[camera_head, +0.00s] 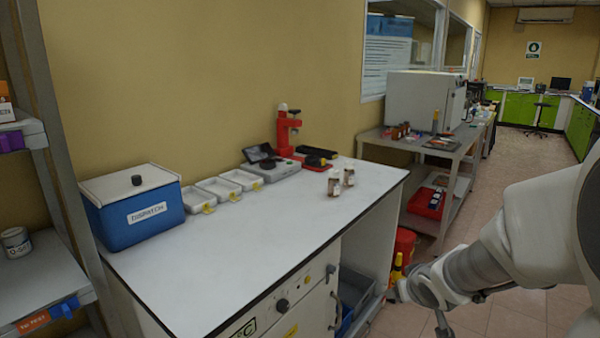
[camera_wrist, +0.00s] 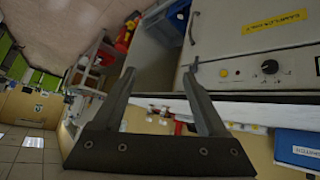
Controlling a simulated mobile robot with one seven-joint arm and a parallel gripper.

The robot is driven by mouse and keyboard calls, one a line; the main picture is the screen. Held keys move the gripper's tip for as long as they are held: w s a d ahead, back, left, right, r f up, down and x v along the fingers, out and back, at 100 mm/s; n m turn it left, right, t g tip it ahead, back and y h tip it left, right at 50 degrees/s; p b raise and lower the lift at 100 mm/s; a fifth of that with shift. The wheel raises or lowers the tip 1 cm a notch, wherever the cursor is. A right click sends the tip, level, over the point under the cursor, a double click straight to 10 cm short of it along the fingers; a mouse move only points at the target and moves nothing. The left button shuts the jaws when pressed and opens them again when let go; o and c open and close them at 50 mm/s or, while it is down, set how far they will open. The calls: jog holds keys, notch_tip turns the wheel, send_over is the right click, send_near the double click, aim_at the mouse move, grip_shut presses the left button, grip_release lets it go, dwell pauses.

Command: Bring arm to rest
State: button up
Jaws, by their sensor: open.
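My arm comes in from the right edge of the head view, over the floor beside the white-topped bench (camera_head: 250,235). Its outer end hangs low near the bench's front right corner; the fingertips are hard to make out there. In the wrist view my gripper (camera_wrist: 158,88) has its two fingers spread wide with nothing between them. The gripper appears apart from the bench.
On the bench stand a blue DISPATCH box (camera_head: 140,212), white trays (camera_head: 220,188), a grey device (camera_head: 268,165), a red instrument (camera_head: 287,130) and two small brown bottles (camera_head: 341,180). A side table (camera_head: 430,148) stands behind. Tiled floor (camera_head: 515,312) is free at the right.

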jog(key=s+a+r+g, duration=0.1)
jog(key=s+a+r, duration=0.2)
jog(key=s, duration=0.5)
jog(key=s+a+r+m+g+y, duration=0.1)
jog(key=s+a+r, duration=0.25)
jog(key=s, duration=0.45)
jog(key=s+a+r+g, duration=0.15)
jog(key=s+r, duration=0.25)
jog(key=s, duration=0.4)
notch_tip(320, 180, up, 13)
jog(key=p, duration=1.3)
jog(key=shift+w+a+p, duration=0.15)
jog(key=shift+w+p, duration=0.05)
jog(key=shift+p, duration=0.2)
jog(key=shift+r, duration=0.1)
